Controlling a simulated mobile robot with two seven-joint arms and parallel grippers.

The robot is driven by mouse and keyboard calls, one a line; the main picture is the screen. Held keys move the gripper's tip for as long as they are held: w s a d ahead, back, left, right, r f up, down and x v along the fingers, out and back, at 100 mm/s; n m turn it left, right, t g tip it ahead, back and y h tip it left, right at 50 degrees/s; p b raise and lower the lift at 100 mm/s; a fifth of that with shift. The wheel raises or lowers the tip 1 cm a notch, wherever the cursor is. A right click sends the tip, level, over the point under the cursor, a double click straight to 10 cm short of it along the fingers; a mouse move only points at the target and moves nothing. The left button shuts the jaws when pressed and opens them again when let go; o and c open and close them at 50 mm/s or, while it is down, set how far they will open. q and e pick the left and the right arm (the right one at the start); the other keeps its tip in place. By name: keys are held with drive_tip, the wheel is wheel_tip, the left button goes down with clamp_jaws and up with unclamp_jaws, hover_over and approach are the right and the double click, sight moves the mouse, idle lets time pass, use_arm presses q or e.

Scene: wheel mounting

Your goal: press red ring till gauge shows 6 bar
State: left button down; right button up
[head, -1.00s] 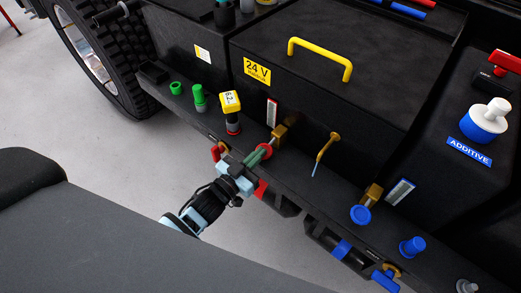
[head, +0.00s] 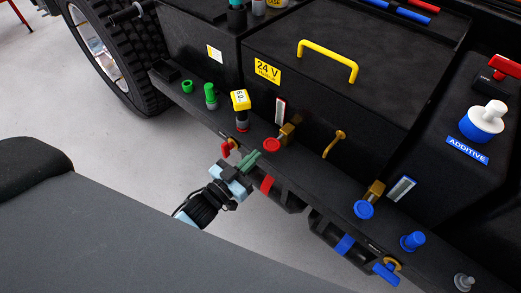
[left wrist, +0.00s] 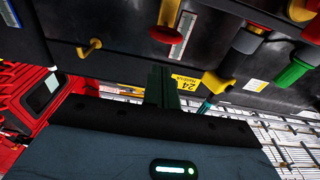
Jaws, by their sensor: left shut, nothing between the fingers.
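The red ring (head: 272,145) sits on the dark ledge, below a brass fitting, and also shows in the left wrist view (left wrist: 167,34). The yellow gauge (head: 240,98) stands upright on the ledge to its left; its small digits look like 6.0, but are hard to read. My left gripper (head: 252,159) is shut and empty, just in front of the ledge. Its green fingertips are apart from the red ring, lower and to its left in the head view. The shut fingers also show in the left wrist view (left wrist: 162,87). My right gripper is not in view.
A green cap (head: 210,96) and a green ring (head: 187,86) are left of the gauge. A brass hook (head: 334,145) and a blue ring (head: 364,210) are to the right. A red lever (head: 226,148) is close to my left gripper. Open floor lies in front of the ledge.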

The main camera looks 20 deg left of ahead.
use_arm(q)
drive_tip(key=v, duration=0.5)
drive_tip(key=shift+s+a, duration=0.15)
drive_tip(key=shift+s, duration=0.1)
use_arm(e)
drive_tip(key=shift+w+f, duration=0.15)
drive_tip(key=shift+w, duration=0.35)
use_arm(q)
drive_tip(key=s+f+n+g+y+p, duration=0.1)
drive_tip(key=s+f+g+y+p, duration=0.1)
drive_tip(key=s, duration=1)
drive_tip(key=s+f+n+g+y+p, duration=0.1)
drive_tip(key=s+f+g+p, duration=0.3)
drive_tip(key=s, duration=0.9)
drive_tip(key=g+y+p, duration=0.1)
drive_tip(key=g, duration=0.2)
drive_tip(key=shift+s+f+y, duration=0.25)
drive_tip(key=shift+f+y, duration=0.05)
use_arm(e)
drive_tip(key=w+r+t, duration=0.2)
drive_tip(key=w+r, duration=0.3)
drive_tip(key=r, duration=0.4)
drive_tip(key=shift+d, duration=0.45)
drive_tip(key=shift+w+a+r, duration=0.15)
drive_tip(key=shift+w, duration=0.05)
use_arm(q)
drive_tip(key=shift+a, duration=0.1)
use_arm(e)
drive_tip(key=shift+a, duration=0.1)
